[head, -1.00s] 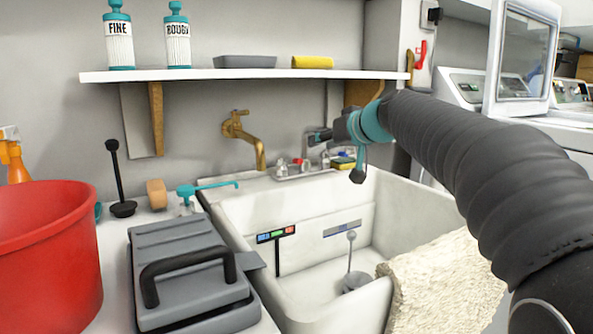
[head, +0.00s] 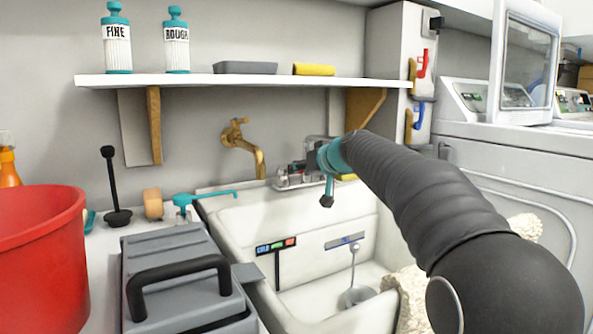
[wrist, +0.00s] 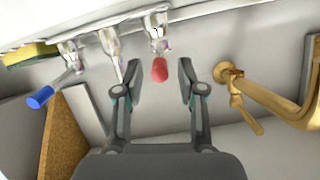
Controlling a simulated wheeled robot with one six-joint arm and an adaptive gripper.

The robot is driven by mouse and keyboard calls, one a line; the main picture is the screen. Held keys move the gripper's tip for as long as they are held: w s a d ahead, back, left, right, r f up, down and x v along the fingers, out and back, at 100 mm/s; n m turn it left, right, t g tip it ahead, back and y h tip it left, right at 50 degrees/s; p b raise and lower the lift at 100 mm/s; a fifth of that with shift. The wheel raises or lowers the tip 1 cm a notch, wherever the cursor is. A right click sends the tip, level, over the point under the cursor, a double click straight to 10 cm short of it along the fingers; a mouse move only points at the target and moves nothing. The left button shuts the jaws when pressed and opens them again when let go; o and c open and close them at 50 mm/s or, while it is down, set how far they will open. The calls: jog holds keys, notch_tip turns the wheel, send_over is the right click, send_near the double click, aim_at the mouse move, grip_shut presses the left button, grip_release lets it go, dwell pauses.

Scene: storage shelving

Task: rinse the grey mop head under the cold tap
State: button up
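A chrome mixer tap (head: 300,178) stands at the back of the white sink, partly hidden by my gripper (head: 304,166). In the wrist view my gripper (wrist: 160,64) is open, with the tap's red handle (wrist: 159,72) between its fingertips and not visibly clamped. The blue handle (wrist: 40,97) is farther left, past the chrome spout (wrist: 110,45). A brass tap (wrist: 245,88) is at the right; it also shows on the wall in the head view (head: 243,147). A grey rounded thing with a thin stem (head: 356,297) is in the sink; I cannot tell if it is the mop head.
The white sink (head: 240,225) has a label with blue, green and red parts (head: 277,245) inside. A cream shaggy cloth (head: 408,290) lies over its right side. A grey wringer-like box (head: 170,255) and red bucket (head: 40,250) stand left. A shelf (head: 250,81) hangs above.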

jog(key=shift+x, duration=1.65)
grip_shut()
